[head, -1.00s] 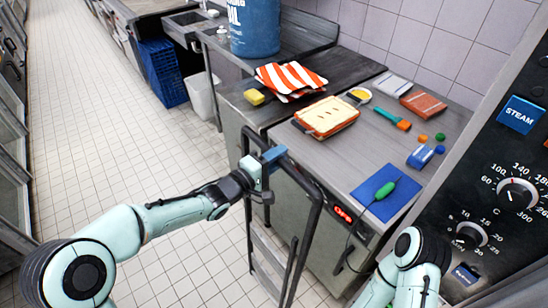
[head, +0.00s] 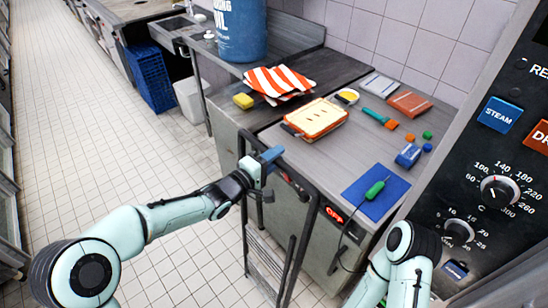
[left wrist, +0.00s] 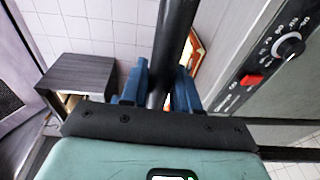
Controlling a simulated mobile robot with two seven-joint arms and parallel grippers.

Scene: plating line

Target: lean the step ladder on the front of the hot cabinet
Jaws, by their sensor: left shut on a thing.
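The step ladder (head: 304,240) is a dark metal frame with two side rails and flat treads low down. It stands almost upright close before the hot cabinet (head: 228,140), a grey metal front with a red OFF display (head: 334,215). I cannot tell whether it touches the front. My left gripper (head: 268,160) is shut on the ladder's top part. In the left wrist view the blue fingers (left wrist: 160,92) lie on both sides of a dark bar (left wrist: 176,40).
On the counter are a toasted sandwich (head: 315,117), striped cloth (head: 280,80), yellow sponge (head: 243,101) and a blue mat (head: 357,195) with a green-handled tool (head: 375,189). Its cable hangs down the cabinet front. A control panel (head: 470,190) stands at right. The tiled floor (head: 90,150) is clear at left.

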